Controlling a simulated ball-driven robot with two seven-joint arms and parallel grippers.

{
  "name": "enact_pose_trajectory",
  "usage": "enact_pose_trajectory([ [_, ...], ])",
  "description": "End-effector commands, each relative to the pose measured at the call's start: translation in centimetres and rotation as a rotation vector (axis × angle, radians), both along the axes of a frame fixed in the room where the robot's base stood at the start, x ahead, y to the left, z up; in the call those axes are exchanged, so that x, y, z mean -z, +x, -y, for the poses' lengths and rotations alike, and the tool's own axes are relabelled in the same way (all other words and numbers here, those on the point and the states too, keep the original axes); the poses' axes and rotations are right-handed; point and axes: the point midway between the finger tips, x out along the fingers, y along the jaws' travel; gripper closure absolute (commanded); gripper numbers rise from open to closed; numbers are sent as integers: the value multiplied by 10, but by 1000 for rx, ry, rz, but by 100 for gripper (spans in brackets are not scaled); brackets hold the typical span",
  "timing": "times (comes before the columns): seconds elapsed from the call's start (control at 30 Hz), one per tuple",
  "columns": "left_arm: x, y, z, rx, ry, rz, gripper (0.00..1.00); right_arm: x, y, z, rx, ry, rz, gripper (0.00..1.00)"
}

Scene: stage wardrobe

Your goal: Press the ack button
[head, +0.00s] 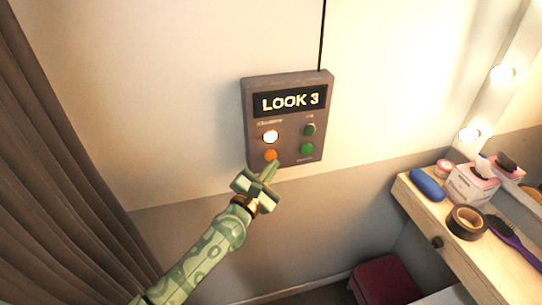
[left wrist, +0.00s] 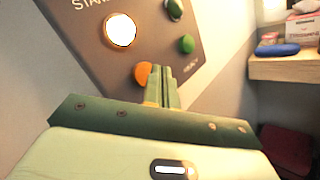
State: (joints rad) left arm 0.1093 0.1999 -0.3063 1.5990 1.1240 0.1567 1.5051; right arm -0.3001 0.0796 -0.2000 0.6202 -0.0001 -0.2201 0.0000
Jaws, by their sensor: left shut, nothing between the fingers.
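A grey wall panel (head: 284,119) carries a lit display reading "LOOK 3" and two rows of buttons. The upper left button (head: 270,137) glows white with an orange rim. The upper right button (head: 309,130) and lower right button (head: 307,149) are green. The lower left button (head: 271,155) is orange. I cannot read a label saying ack. My left gripper (head: 270,170) is shut and empty, its tips just below the orange button. In the left wrist view the fingertips (left wrist: 161,72) overlap the right edge of the orange button (left wrist: 143,74); I cannot tell whether they touch. My right gripper is out of view.
A wooden dressing table (head: 465,245) at right holds a blue case (head: 426,184), a tissue box (head: 472,184), a tape roll (head: 467,222) and a purple brush (head: 513,241). A dark red stool (head: 385,282) stands below. A curtain (head: 55,170) hangs at left.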

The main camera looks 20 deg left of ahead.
Motion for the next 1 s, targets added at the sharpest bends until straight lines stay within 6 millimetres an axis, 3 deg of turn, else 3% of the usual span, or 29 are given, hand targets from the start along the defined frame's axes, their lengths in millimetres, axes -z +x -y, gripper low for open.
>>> enact_pose_trajectory([
  [0.6,-1,-38,26,0,-2,0,100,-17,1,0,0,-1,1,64],
  [1.0,0,-41,28,0,0,0,100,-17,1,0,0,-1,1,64],
])
